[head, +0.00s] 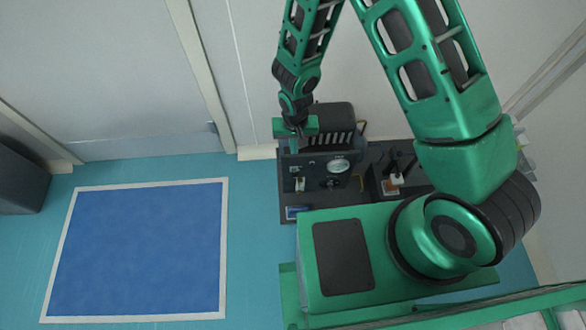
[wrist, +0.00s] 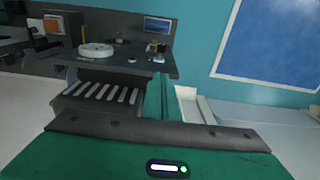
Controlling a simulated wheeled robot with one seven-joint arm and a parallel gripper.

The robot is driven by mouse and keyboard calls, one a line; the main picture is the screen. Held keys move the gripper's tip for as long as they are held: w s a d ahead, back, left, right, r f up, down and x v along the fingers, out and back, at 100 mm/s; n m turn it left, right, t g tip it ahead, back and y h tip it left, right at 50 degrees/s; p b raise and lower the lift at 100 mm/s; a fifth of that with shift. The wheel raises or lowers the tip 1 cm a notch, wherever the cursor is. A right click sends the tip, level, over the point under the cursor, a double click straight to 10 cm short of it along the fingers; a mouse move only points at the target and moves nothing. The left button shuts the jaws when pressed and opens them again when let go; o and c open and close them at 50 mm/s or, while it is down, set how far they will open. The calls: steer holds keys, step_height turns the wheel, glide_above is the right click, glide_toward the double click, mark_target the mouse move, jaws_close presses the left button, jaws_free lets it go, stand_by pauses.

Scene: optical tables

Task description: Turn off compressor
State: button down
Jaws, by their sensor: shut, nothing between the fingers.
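The compressor (head: 338,183) is a dark grey unit with a ribbed top, a round pale gauge (head: 338,166) and small controls on its front panel. A small pale control (head: 299,184) shows at the panel's left; I cannot tell whether it is the switch or how it is set. My green gripper (head: 301,143) is shut and empty, above the compressor's left part near the ribs; contact cannot be told. In the wrist view the closed fingers (wrist: 160,95) stand beside the ribs (wrist: 100,93), with the gauge (wrist: 97,50) and small fittings (wrist: 158,58) beyond.
A dark base plate (head: 372,208) lies under the compressor, with a small device (head: 393,183) to the right. A blue floor mat (head: 137,250) with a pale border lies left. The wall (head: 120,80) is close behind. A dark box (head: 20,180) stands far left.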

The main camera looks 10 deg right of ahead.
steer(key=shift+f, duration=0.1)
glide_above(295, 174)
steer(key=w, duration=0.2)
step_height(295, 174, down, 9)
steer(key=shift+s+f, duration=0.15)
steer(key=f, duration=0.1)
steer(key=s+f, duration=0.1)
steer(key=f, duration=0.1)
steer(key=shift+s, duration=0.2)
steer(key=shift+s+f, duration=0.25)
steer(key=shift+f, duration=0.2)
